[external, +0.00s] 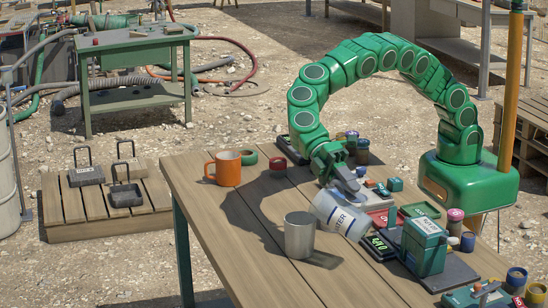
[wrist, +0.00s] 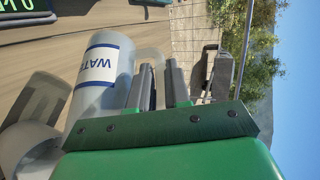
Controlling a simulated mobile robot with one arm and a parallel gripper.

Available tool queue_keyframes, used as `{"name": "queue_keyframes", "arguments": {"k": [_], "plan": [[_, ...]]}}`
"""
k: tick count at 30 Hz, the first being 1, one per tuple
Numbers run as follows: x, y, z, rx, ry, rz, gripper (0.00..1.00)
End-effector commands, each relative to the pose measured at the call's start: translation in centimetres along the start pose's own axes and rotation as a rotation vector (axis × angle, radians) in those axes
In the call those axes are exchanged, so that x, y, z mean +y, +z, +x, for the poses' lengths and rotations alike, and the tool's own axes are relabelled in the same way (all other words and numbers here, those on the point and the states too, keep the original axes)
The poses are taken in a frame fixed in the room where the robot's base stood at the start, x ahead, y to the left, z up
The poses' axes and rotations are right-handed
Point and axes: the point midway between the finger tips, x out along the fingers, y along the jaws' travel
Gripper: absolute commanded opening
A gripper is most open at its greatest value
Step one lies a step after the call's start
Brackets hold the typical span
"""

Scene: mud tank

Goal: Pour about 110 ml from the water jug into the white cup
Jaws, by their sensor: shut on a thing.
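The white cup (external: 299,236), pale grey in this light, stands upright on the table just left of the jug. Part of it shows in the wrist view (wrist: 28,150). I cannot see a water stream or the cup's level.
An orange mug (external: 228,168) stands at the table's back left. A scale with a green-lit display (external: 380,246) sits right of the jug, near a green box (external: 423,245). Small jars and boxes crowd the right side. The table (external: 225,220) is clear left of the cup.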

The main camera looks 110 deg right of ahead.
Motion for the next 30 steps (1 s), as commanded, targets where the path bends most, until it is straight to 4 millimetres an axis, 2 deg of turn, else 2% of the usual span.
{"name": "queue_keyframes", "arguments": {"k": [9, 18, 30], "plan": [[0.3, 0.5, 1.3, 0.019, 0.102, -0.047, 0.00], [1.5, 1.0, 2.8, 0.043, 0.233, -0.099, 0.00], [1.6, 0.9, 2.9, 0.047, 0.242, -0.101, 0.00]]}}
